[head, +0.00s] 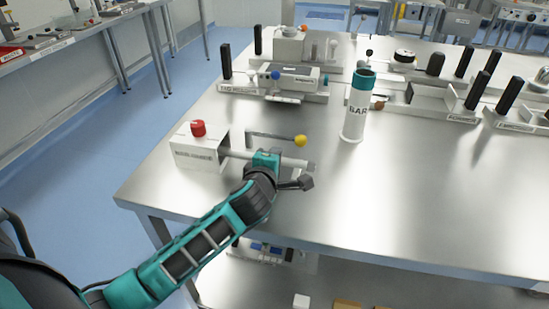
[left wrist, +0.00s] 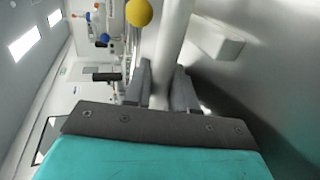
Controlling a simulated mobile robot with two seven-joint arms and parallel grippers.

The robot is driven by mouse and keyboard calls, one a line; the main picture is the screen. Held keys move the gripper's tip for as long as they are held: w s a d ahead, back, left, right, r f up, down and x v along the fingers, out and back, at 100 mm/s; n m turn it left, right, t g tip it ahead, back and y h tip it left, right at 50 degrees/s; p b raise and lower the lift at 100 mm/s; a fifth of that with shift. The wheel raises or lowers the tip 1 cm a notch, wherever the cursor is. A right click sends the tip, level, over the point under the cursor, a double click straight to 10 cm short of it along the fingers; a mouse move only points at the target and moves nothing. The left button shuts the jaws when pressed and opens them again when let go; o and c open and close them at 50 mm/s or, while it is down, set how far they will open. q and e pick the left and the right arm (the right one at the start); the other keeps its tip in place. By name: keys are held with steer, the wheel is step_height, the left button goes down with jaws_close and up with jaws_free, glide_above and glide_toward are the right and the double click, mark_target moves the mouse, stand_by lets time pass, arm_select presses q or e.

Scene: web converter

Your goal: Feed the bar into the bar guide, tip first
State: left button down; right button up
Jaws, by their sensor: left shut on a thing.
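In the head view, the light bar (head: 238,154) lies roughly level above the bench, its left end at the dark right side of a white box (head: 192,156) with a red button. I cannot tell whether that end is inside the box or only against it. My left gripper (head: 266,155) is shut on the bar. In the left wrist view, the bar (left wrist: 172,45) runs between its fingers (left wrist: 162,88). The bar guide is not clearly identifiable; the white box may be it. My right gripper is not in view.
A yellow ball (head: 300,141) on a thin rod is just behind the bar. A white tube marked BAR (head: 356,108) with a teal top stands upright to the right. Several stations line the back of the bench (head: 430,190). The front right is clear.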

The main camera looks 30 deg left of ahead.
arm_select(q)
steer(key=shift+f, duration=0.1)
steer(key=c, duration=0.9)
jaws_free()
steer(key=shift+o, duration=0.3)
steer(key=shift+s+f, duration=0.1)
steer(key=shift+f, duration=0.1)
steer(key=shift+d+f, duration=0.1)
steer(key=shift+f, duration=0.1)
steer(key=shift+s, duration=0.1)
steer(key=v, duration=0.8)
steer(key=r+v, duration=0.1)
steer(key=v, duration=0.3)
steer(key=shift+s+r, duration=0.2)
